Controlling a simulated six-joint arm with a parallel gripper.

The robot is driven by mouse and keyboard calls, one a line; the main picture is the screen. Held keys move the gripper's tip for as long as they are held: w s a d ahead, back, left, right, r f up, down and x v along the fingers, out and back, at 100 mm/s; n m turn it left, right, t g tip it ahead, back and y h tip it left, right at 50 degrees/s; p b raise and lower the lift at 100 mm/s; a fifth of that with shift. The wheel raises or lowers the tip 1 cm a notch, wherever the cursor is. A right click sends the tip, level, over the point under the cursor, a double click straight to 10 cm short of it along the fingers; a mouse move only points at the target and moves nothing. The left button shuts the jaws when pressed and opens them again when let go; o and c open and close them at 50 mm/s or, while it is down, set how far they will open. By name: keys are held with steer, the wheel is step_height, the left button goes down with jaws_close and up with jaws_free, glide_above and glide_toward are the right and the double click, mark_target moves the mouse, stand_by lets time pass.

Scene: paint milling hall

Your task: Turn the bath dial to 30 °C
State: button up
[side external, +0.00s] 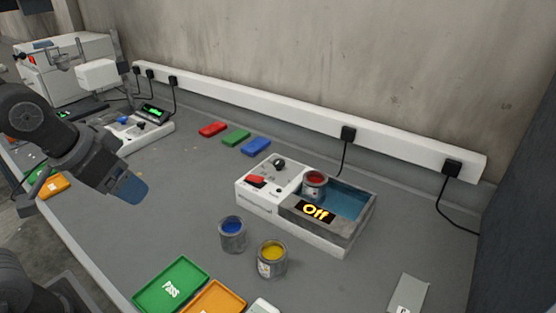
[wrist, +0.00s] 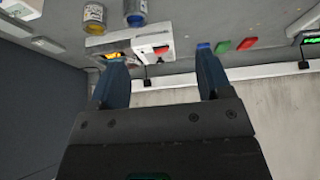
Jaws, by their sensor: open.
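The water bath (side external: 285,222) is a white and grey box with blue water, standing on the bench right of centre in the side view. Its display reads "Off". Its dark dial (side external: 279,164) sits on the white top near the back, and a red switch (side external: 255,179) is near its front left. A can of red paint (side external: 314,184) stands in or at the edge of the basin. The bath shows partly in the wrist view (wrist: 158,42). My gripper (side external: 130,190) is open and empty above the bench, well left of the bath; its blue fingers (wrist: 160,75) are spread in the wrist view.
Blue (side external: 232,235) and yellow (side external: 271,259) paint cans stand before the bath. Red, green and blue blocks (side external: 236,138) lie behind left. A green PASS tray (side external: 171,288) and an orange tray (side external: 214,299) lie at the front. The bench between my gripper and the bath is clear.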

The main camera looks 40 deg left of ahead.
steer(key=w+r, duration=0.1)
steer(key=w, duration=0.2)
steer(key=w+r, duration=0.1)
steer(key=w, duration=0.2)
steer(key=w+d+r, duration=0.1)
steer(key=w, duration=0.3)
steer(key=shift+r, duration=0.25)
steer(key=shift+c, duration=0.9)
steer(key=g, duration=0.1)
glide_above(278, 161)
steer(key=s, duration=0.6)
step_height(278, 161, down, 5)
steer(key=x, duration=1.3)
steer(key=shift+w+f, duration=0.15)
steer(key=shift+f, duration=0.05)
steer(key=c, duration=0.9)
